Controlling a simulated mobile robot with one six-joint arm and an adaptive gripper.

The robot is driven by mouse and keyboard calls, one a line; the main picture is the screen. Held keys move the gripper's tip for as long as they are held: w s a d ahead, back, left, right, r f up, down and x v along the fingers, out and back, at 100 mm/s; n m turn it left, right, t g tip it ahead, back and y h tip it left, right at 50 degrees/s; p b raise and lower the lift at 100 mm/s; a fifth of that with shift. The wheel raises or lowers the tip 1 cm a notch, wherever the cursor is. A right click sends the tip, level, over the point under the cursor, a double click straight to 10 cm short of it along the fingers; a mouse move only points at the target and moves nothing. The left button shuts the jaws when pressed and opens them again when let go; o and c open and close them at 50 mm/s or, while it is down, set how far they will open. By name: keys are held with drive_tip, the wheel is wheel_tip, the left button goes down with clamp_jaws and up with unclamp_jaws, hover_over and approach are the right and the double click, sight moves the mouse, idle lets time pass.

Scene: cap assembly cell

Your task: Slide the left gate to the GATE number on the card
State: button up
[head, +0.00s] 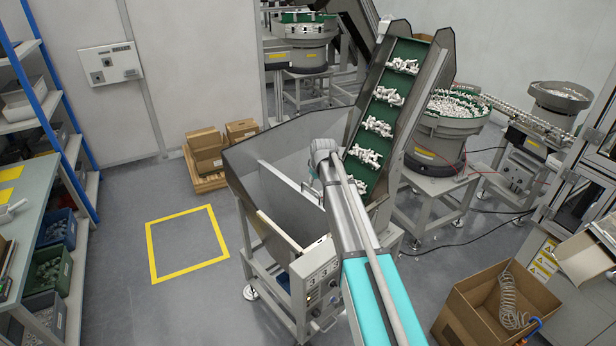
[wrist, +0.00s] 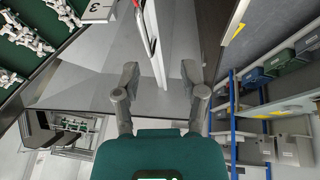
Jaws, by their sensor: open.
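In the wrist view my gripper (wrist: 160,80) is open, one finger on each side. A thin upright pale panel (wrist: 157,45) with a red line along it runs between the fingertips; I cannot tell whether they touch it, or whether it is the left gate. A white tag (wrist: 99,10) with a sideways numeral that looks like 3 shows at the top. No GATE number can be read in the head view.
A green inclined conveyor (head: 383,110) carrying white parts rises behind the hopper. A control box (head: 318,280) sits on the hopper's near side. A cardboard box (head: 495,305) stands at lower right. The floor inside the yellow square (head: 150,250) is clear.

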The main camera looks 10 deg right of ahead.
drive_tip(key=shift+n, duration=0.3)
drive_tip(key=w+r, duration=0.1)
drive_tip(key=w+p, duration=0.1)
drive_tip(key=w+r, duration=0.1)
drive_tip(key=w, duration=0.1)
drive_tip(key=shift+r, duration=0.3)
drive_tip(key=shift+f, duration=0.15)
drive_tip(key=b+x, duration=1.2)
drive_tip(key=x, duration=0.1)
drive_tip(key=shift+w+d+f, duration=0.1)
drive_tip(key=shift+w+f, duration=0.05)
drive_tip(key=shift+w, duration=0.1)
idle(0.4)
clamp_jaws()
